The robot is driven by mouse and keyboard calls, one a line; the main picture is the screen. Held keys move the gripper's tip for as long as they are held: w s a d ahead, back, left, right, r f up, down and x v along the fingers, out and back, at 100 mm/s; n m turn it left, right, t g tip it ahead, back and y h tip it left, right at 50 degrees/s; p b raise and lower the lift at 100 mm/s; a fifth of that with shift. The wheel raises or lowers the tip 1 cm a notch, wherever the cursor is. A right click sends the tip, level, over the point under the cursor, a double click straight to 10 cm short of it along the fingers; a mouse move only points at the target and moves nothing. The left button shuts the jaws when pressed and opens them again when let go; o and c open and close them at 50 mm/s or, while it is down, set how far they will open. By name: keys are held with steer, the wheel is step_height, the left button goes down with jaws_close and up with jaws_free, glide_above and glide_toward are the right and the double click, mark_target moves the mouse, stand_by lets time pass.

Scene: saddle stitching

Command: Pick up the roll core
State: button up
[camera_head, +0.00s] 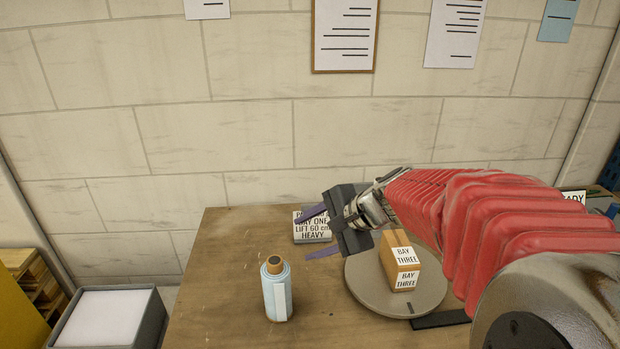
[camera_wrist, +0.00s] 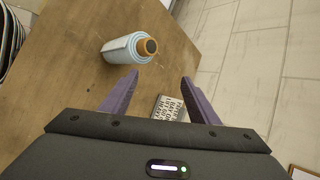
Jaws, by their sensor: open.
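The roll (camera_head: 277,295) stands upright on the wooden table, light blue with a pale label strip. Its brown roll core (camera_head: 274,264) sticks out at the top with a dark hole in it. In the wrist view the roll (camera_wrist: 122,50) is beyond the left fingertip, with its core end (camera_wrist: 147,46) towards me. My gripper (camera_head: 317,232) is open and empty, its purple fingers pointing left above the table. It is behind and to the right of the roll, apart from it. The fingers also show in the wrist view (camera_wrist: 160,78).
A grey sign block (camera_head: 312,228) stands behind my gripper. A box marked BAY THREE (camera_head: 399,262) sits on a round grey plate (camera_head: 366,297) to the right. A grey bin (camera_head: 152,318) with white contents is left of the table. The tabletop left of the roll is clear.

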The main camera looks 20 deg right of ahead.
steer(key=w+d+f+m+t+h, duration=0.1)
steer(key=w+d+f+m+t, duration=0.1)
steer(key=d+m, duration=0.4)
steer(key=w+d+f+m+t+h, duration=0.2)
steer(key=w+d+f+m, duration=0.2)
steer(key=d, duration=1.2)
steer(key=w+d+f+m+t+h, duration=0.2)
steer(key=w+d+f+m, duration=0.2)
steer(key=d+m, duration=0.6)
steer(key=shift+w+d, duration=0.75)
steer(key=shift+w, duration=0.3)
steer(key=x, duration=0.8)
steer(key=shift+w, duration=0.3)
steer(key=x, duration=0.5)
steer(key=shift+w+a, duration=0.1)
steer(key=shift+a, duration=0.05)
